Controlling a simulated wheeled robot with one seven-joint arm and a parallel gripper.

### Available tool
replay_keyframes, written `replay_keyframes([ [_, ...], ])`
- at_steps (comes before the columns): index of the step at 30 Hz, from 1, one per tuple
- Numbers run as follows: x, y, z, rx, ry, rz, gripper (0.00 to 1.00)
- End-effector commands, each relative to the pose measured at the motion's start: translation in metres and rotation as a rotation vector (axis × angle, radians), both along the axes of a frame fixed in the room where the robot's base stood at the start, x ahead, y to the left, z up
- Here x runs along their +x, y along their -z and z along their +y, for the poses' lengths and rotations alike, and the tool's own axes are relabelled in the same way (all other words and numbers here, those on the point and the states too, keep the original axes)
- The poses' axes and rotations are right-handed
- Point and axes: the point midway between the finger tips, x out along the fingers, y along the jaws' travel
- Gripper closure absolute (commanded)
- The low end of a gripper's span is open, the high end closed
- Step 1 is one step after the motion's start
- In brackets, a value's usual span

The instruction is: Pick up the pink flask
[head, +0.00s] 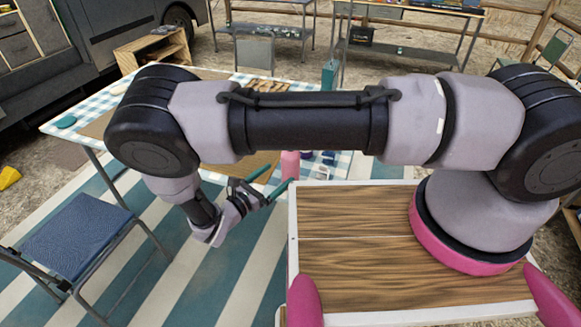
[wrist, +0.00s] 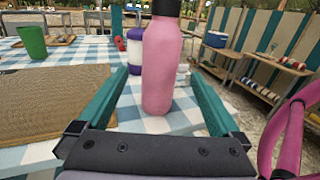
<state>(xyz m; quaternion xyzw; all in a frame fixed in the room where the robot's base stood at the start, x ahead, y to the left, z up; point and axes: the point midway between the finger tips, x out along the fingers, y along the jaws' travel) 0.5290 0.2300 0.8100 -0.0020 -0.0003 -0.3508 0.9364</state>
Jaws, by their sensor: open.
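The pink flask (wrist: 161,62) stands upright on a blue-and-white checked cloth, with a black cap cut off by the top of the wrist view. In the head view, part of the flask (head: 290,164) shows below my arm, close to my gripper's fingertips. My gripper (head: 279,178) is open and empty. In the wrist view, its two green fingers (wrist: 158,75) reach forward on either side of the flask with a gap on each side. I cannot tell how far the flask is between them.
A white bottle with a purple band (wrist: 135,50) stands just behind the flask, to its left. A green cup (wrist: 33,41) and a brown woven mat (wrist: 50,98) lie farther left on the table. A blue folding chair (head: 80,235) stands at the left.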

Motion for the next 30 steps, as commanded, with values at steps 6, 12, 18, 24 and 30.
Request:
replay_keyframes([
  [6, 0.016, 0.001, -0.015, 0.001, 0.001, 0.001, 0.0],
  [12, 0.034, 0.005, -0.031, 0.001, 0.004, 0.001, 0.0],
  [18, 0.052, 0.005, -0.046, 0.002, 0.002, 0.001, 0.0],
  [24, 0.053, 0.005, -0.046, 0.002, 0.001, 0.001, 0.0],
  [30, 0.053, 0.005, -0.046, 0.003, 0.002, 0.0, 0.77],
])
